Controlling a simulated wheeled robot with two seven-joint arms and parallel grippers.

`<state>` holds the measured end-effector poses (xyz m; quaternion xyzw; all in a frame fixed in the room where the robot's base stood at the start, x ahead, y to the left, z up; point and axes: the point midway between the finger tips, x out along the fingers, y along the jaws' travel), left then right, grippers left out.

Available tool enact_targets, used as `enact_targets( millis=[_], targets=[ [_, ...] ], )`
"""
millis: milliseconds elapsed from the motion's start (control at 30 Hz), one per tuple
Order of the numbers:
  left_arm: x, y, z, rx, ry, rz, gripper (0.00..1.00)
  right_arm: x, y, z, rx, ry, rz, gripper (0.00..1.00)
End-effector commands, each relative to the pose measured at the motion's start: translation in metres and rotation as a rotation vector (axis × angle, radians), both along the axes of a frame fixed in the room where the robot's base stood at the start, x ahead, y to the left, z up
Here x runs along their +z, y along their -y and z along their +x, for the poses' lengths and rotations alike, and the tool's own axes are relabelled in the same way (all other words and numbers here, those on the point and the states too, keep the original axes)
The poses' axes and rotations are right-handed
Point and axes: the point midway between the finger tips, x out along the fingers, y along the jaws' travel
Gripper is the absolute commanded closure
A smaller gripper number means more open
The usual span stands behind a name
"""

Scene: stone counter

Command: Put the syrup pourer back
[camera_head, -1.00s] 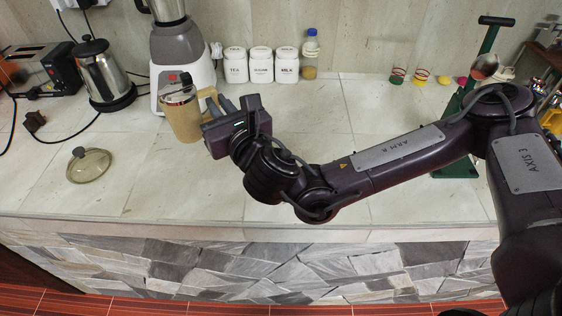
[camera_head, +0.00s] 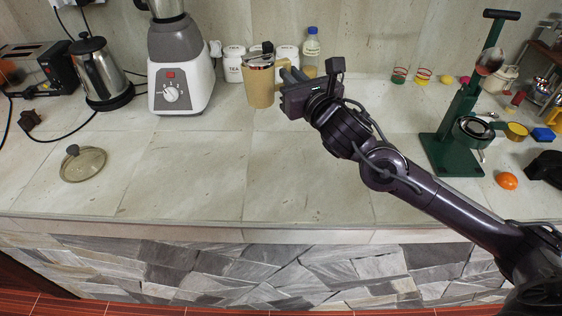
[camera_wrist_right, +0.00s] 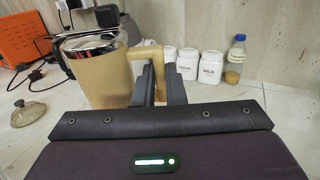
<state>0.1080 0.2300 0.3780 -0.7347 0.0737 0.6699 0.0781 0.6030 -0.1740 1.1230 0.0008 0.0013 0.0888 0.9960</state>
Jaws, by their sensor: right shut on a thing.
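The syrup pourer (camera_head: 258,88) is a tan jug with a shiny metal top and a handle on its right side. It looks upright, in front of the white canisters and right of the blender. My right gripper (camera_head: 288,76) is shut on its handle. The right wrist view shows the pourer (camera_wrist_right: 103,78) left of the fingers, with the handle between the fingertips (camera_wrist_right: 159,82). I cannot tell whether its base touches the counter. My left gripper is not in view.
The blender (camera_head: 181,65) stands left of the pourer. White canisters (camera_head: 233,62) and a blue-capped bottle (camera_head: 311,50) are close behind. A glass lid (camera_head: 84,165) lies at front left. A green press (camera_head: 450,145) stands at right. The middle counter is clear.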

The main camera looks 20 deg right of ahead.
Motion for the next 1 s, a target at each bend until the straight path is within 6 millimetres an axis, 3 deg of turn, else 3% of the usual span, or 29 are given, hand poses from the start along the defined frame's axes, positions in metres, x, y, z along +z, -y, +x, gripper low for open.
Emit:
enact_targets(
  millis=[100, 200, 367, 800, 1000],
  targets=[
    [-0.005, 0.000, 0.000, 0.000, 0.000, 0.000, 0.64, -0.003, 0.025, 0.001, -0.036, 0.001, 0.003, 1.00],
    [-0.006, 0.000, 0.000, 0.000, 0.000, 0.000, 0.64, -0.002, 0.038, 0.002, -0.055, 0.002, 0.003, 1.00],
    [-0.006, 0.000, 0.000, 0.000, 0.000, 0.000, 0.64, -0.015, 0.044, 0.002, -0.064, -0.001, 0.006, 1.00],
    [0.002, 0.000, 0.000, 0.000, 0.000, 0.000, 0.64, -0.121, 0.044, 0.001, -0.067, 0.000, 0.005, 1.00],
    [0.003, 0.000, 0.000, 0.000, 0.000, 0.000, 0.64, -0.152, 0.044, 0.002, -0.066, 0.004, 0.005, 1.00]
  ],
)
